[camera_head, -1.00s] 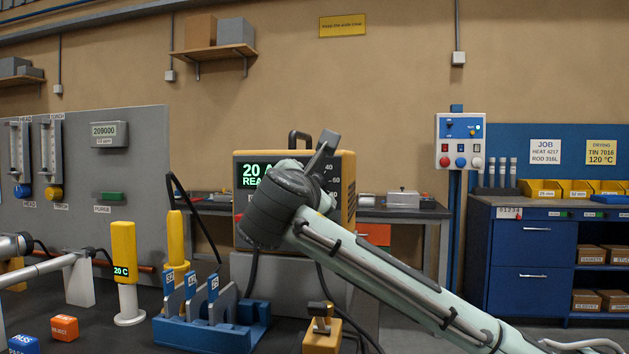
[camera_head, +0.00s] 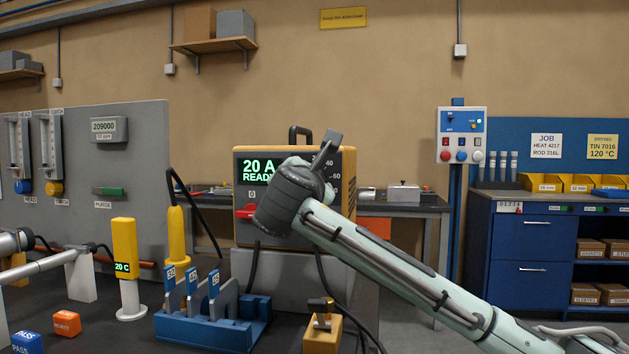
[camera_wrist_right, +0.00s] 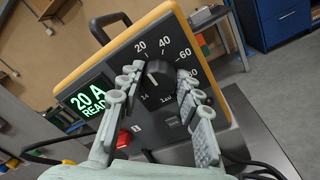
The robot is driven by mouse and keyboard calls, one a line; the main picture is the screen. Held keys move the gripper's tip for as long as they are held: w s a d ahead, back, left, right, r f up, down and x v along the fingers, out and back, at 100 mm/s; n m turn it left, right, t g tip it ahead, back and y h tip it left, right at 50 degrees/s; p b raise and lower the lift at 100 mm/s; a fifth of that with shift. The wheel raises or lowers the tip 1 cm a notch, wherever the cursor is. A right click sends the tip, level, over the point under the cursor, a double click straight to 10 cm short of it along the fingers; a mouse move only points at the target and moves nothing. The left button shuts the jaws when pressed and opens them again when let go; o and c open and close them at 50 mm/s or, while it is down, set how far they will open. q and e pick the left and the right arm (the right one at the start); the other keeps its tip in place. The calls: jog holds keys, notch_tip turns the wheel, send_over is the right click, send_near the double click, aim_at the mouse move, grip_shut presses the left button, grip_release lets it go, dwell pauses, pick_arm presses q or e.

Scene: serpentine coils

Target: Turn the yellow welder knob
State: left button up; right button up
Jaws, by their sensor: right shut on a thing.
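The yellow-framed welder (camera_head: 345,165) stands at mid-bench with its dark front facing me. Its green display (camera_head: 262,170) reads 20 A READY. In the right wrist view, the welder's front (camera_wrist_right: 170,115) carries a dark knob (camera_wrist_right: 159,76) with a scale around it; its pale pointer mark is toward the 20 side. My right gripper (camera_wrist_right: 158,92) has one finger on each side of the knob and is shut on it. In the head view my right wrist (camera_head: 290,197) hides the knob and fingertips. My left gripper is not in view.
A blue rack (camera_head: 212,325) with several numbered plates stands in front of the welder. A yellow 20 C device (camera_head: 124,262) and a yellow torch (camera_head: 177,235) are left of it. A small yellow block (camera_head: 322,335) and dark cables lie near my right arm.

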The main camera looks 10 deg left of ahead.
pick_arm(q)
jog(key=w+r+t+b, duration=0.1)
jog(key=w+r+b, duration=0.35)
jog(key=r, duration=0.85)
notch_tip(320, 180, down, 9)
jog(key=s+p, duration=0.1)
jog(key=p, duration=0.2)
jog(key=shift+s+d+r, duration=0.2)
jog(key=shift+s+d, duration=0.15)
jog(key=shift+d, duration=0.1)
pick_arm(e)
jog(key=shift+a+f+m+t+h, duration=0.15)
jog(key=shift+m+h, duration=0.2)
jog(key=shift+m, duration=4.6)
jog(key=shift+a+f+m+t+h, duration=0.1)
jog(key=shift+m+h, duration=0.3)
jog(key=shift+m, duration=4.5)
jog(key=shift+a+f+m+t+h, duration=0.15)
jog(key=shift+m+h, duration=0.2)
jog(key=shift+m, duration=4.6)
